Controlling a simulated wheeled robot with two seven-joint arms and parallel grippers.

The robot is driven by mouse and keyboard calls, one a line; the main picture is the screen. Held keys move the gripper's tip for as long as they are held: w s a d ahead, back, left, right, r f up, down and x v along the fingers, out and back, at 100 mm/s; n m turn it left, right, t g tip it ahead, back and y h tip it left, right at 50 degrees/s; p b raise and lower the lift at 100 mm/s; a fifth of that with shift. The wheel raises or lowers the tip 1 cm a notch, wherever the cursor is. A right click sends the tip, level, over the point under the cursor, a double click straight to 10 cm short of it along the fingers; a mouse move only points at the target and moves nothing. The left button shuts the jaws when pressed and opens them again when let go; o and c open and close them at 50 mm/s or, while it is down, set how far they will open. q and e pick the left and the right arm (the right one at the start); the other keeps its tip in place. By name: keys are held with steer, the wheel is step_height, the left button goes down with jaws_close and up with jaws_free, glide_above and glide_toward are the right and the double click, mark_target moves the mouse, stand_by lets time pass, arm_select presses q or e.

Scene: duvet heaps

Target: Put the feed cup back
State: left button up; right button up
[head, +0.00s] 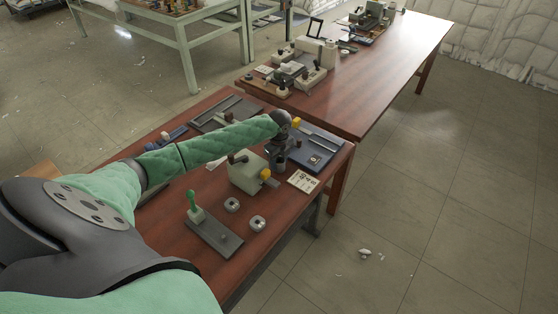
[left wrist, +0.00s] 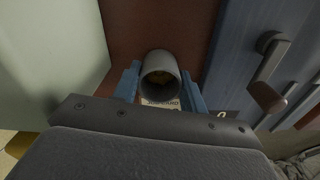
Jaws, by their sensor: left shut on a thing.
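In the head view my left gripper (head: 277,162) points down over the table, between a pale box (head: 246,172) with a crank and a blue board (head: 319,153). I cannot make out the cup there, nor tell whether it touches the table. My right gripper is not in view.
A printed card (head: 302,181) lies near the table's right edge. Two grey rings (head: 232,205) (head: 258,223) and a dark plate (head: 214,238) with a green handle are at the front. A crank (left wrist: 268,72) is close on the right in the left wrist view. A second table (head: 385,83) stands behind.

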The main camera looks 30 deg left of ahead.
mark_target(279, 160)
arm_select(q)
steer(key=shift+f, duration=0.1)
steer(key=o, duration=0.9)
steer(key=shift+o, duration=0.9)
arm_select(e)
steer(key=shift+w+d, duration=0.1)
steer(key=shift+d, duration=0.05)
arm_select(q)
steer(key=shift+r, duration=0.5)
step_height(279, 160, up, 11)
steer(key=b, duration=0.3)
steer(key=shift+r, duration=0.15)
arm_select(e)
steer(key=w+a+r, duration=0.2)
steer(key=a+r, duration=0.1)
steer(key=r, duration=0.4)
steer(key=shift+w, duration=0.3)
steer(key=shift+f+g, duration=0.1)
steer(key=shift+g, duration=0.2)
